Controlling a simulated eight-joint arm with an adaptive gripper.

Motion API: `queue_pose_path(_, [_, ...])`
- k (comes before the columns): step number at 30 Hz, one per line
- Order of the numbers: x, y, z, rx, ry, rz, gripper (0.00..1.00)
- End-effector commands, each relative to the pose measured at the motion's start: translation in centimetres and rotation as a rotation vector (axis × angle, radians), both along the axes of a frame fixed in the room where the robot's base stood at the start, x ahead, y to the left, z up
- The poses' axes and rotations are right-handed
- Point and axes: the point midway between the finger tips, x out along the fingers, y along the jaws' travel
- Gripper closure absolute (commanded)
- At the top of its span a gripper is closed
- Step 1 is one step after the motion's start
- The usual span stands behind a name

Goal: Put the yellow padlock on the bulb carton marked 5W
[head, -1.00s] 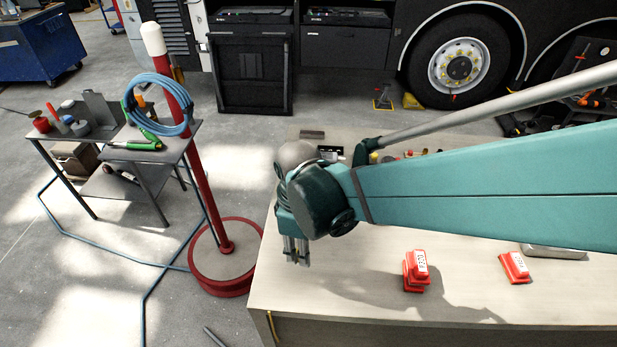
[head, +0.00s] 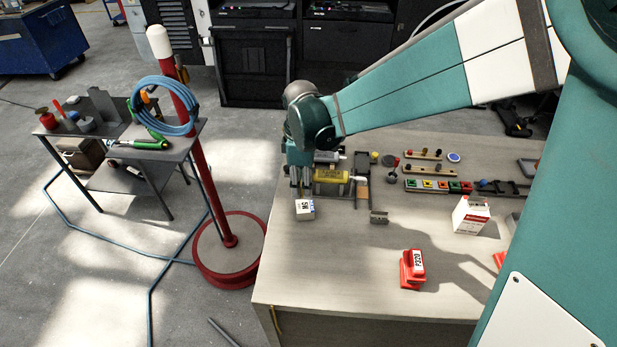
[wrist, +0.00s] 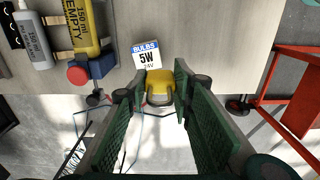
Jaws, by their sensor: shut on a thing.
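The yellow padlock (wrist: 159,82) is between the two green fingers of my gripper (wrist: 158,95) in the wrist view, and the gripper is shut on it. The bulb carton marked 5W (wrist: 147,54) is a small white box with a blue band. In the wrist view the padlock overlaps the carton's lower edge; I cannot tell whether they touch. In the head view the carton (head: 305,209) stands on the bench near its left edge, with my gripper (head: 299,188) just behind and above it. The padlock cannot be made out there.
A yellow cylinder marked EMPTY (head: 331,176) and a grey one (head: 329,156) lie behind the carton. A white-and-red carton (head: 470,215) and a red P320 block (head: 412,268) stand to the right. The bench's front left is clear. A red post (head: 204,175) stands left of the bench.

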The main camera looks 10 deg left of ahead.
Motion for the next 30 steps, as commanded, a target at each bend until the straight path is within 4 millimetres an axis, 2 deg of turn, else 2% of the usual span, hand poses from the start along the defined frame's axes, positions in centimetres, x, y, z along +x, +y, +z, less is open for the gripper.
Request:
queue_pose_path(3, [1.7, -0.1, 0.3, 0.0, 0.0, 0.012, 0.89])
queue_pose_path(9, [2.9, -0.1, 0.4, 0.0, 0.0, 0.024, 0.89])
queue_pose_path(23, [3.0, -0.1, 0.1, 0.0, 0.0, 0.026, 0.89])
queue_pose_path(30, [3.0, -0.1, -2.2, 0.0, 0.0, 0.026, 0.89])
